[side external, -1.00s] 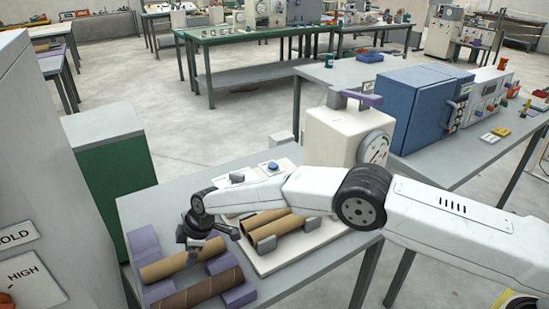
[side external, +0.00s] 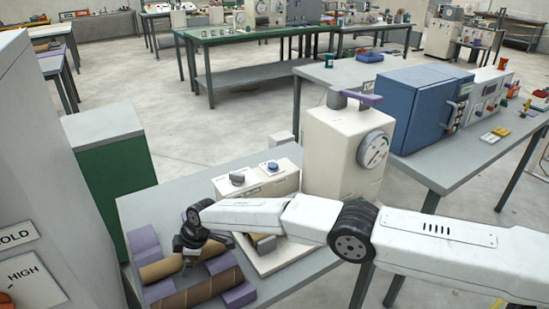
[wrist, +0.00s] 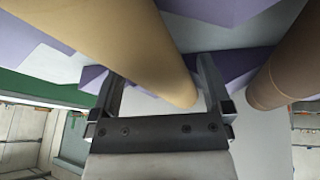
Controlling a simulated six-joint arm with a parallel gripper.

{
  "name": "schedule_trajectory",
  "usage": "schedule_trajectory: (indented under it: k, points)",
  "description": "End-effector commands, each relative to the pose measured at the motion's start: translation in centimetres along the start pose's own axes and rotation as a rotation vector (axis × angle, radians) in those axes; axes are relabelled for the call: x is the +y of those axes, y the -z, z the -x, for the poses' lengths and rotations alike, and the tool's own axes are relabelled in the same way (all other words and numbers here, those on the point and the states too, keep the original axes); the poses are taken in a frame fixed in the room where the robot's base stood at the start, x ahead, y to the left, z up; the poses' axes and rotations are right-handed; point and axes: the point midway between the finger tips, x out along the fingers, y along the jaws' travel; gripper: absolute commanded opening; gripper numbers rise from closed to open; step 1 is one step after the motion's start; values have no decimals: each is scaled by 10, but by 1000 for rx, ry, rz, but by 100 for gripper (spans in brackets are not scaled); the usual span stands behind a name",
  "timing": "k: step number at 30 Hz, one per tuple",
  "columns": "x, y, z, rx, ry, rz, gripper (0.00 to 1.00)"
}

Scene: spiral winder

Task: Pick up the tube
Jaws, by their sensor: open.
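A tan cardboard tube (side external: 160,270) lies across purple supports (side external: 145,243) at the left of the near bench. A darker brown tube (side external: 205,290) lies beside it, nearer the camera. My gripper (side external: 190,259) is low at the tan tube, hiding part of it. In the wrist view, my gripper (wrist: 163,88) is open, and the tan tube (wrist: 130,45) runs diagonally with its end between the fingers. I cannot tell whether the fingers touch it. The brown tube (wrist: 285,65) is apart, right of the fingers.
A white machine with a dial (side external: 345,150) and a control box with knobs (side external: 255,182) stand behind my arm. A green cabinet (side external: 112,165) is at left. The bench's back left (side external: 170,205) is clear.

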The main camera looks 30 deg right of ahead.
Motion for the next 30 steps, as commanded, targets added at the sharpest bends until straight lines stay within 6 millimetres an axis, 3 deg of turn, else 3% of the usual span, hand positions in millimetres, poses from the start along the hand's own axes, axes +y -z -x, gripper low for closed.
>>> schedule_trajectory:
  k: [11,12,20,30]
  points:
    - [0,0,0,0,0,0,100]
    - [0,0,0,0,0,0,97]
    - [0,0,0,0,0,-1,16]
    - [0,1,1,1,0,-1,15]
